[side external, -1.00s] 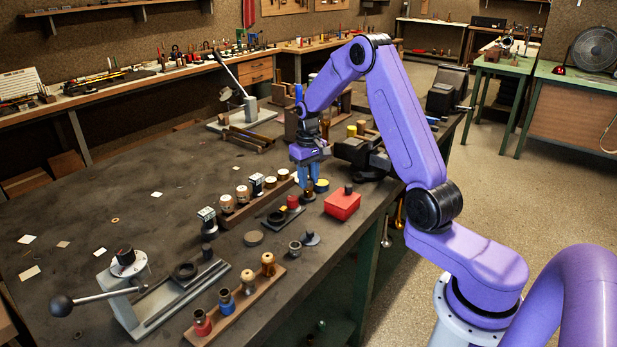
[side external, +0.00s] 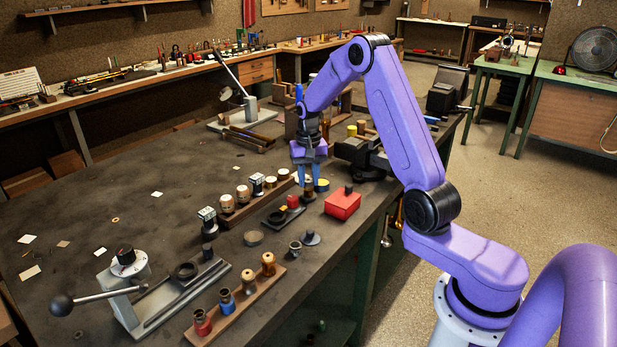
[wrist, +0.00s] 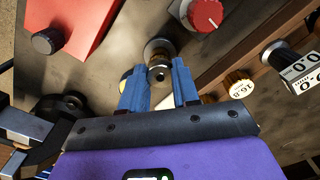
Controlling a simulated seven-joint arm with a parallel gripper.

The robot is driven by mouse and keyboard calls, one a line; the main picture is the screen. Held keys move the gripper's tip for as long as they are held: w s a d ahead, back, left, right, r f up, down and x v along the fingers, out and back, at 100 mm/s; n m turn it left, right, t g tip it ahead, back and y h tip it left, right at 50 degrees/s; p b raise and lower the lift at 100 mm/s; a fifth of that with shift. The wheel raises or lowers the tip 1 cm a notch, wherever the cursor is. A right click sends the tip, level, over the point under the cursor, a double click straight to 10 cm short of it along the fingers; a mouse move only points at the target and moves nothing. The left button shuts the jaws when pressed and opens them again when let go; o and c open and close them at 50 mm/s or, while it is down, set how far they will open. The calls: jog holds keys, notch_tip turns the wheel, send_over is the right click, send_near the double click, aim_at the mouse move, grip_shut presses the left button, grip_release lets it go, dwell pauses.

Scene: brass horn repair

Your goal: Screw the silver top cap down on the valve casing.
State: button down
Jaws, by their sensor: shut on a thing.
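My gripper (side external: 308,186) points down over the bench, between the red box and the wooden rack. In the wrist view its two blue fingers (wrist: 160,88) are closed on a small grey metal piece, which I take for the silver top cap (wrist: 159,72). A round silvery and brass-coloured part (wrist: 158,48) shows just beyond it, probably the valve casing. The fingers hide part of both. I cannot tell whether the cap sits on the casing's thread or is level with it. In the side view the fingers cover this spot.
A red box (side external: 343,205) with a dark knob stands close to my gripper. A wooden rack (side external: 236,212) of several knobs lies on the other side. A black-based fixture with a red knob (wrist: 207,14) is near. A dark vise (side external: 362,155) stands behind. The bench's left is mostly clear.

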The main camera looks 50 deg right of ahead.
jog(key=m, duration=0.3)
jog(key=shift+m, duration=0.4)
jog(key=m, duration=0.4)
jog(key=c, duration=0.6)
grip_release()
